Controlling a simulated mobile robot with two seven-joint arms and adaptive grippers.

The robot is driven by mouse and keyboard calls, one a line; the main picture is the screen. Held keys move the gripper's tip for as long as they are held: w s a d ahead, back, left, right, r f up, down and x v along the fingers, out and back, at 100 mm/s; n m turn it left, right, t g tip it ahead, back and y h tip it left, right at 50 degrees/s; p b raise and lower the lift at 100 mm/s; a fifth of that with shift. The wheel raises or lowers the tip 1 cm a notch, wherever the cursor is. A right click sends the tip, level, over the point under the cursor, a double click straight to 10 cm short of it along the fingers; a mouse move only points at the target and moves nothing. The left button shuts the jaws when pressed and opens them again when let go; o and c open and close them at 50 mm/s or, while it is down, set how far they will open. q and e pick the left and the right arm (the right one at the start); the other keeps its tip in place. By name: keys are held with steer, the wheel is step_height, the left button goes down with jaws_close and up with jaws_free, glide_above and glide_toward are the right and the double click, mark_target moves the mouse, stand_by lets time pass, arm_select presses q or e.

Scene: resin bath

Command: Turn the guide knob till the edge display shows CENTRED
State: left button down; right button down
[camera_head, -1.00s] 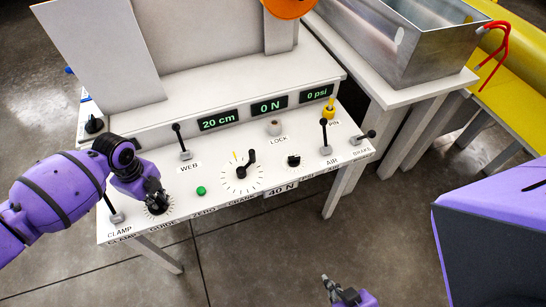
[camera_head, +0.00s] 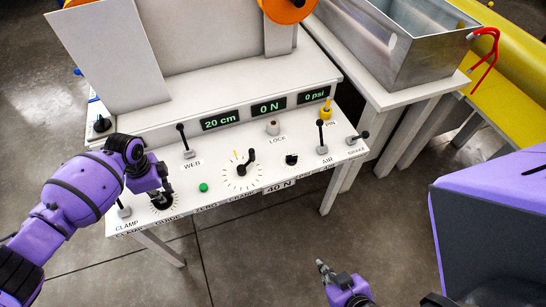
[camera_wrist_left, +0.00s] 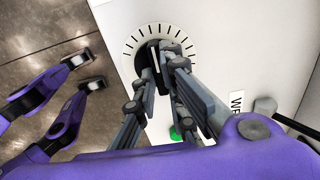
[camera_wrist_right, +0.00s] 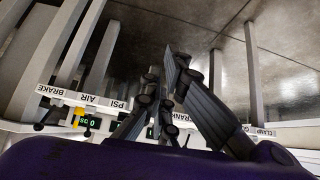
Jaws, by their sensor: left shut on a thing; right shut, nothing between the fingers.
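The guide knob (camera_head: 162,203) is a black knob on a ticked white dial at the left front of the white panel, above the GUIDE label. My left gripper (camera_head: 163,190) is down on it from above, shut on the knob. In the left wrist view the knob (camera_wrist_left: 146,62) shows between the fingertips (camera_wrist_left: 163,64), with the tick marks around it. My right gripper (camera_head: 324,268) is shut and empty, in front of the panel and clear of it. The displays in view read 20 cm (camera_head: 220,120), 0 N (camera_head: 269,105) and 0 psi (camera_head: 315,96). I cannot make out an edge display.
The clamp lever (camera_head: 123,209) stands close to the left of the knob, and the green zero button (camera_head: 203,187) to its right. The web lever (camera_head: 186,148) stands behind. The crank (camera_head: 243,168) is further right. The floor in front is free.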

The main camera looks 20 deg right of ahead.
arm_select(q)
steer(key=shift+w+a, duration=0.1)
steer(key=shift+a, duration=0.05)
arm_select(e)
steer(key=shift+w+r, duration=0.1)
steer(key=shift+w, duration=0.05)
arm_select(q)
steer(key=c, duration=1.8)
jaws_free()
steer(key=shift+r, duration=0.3)
step_height(320, 180, up, 12)
steer(key=shift+f, duration=0.25)
arm_select(e)
steer(key=shift+w+a+r+t, duration=0.1)
steer(key=shift+w+r+t, duration=0.05)
steer(key=shift+w, duration=0.4)
steer(key=shift+w+a+r+t, duration=0.1)
steer(key=shift+w+r+t, duration=0.05)
steer(key=shift+w, duration=0.35)
steer(key=shift+s+f, duration=0.1)
steer(key=shift+s, duration=0.1)
steer(key=shift+w, duration=0.1)
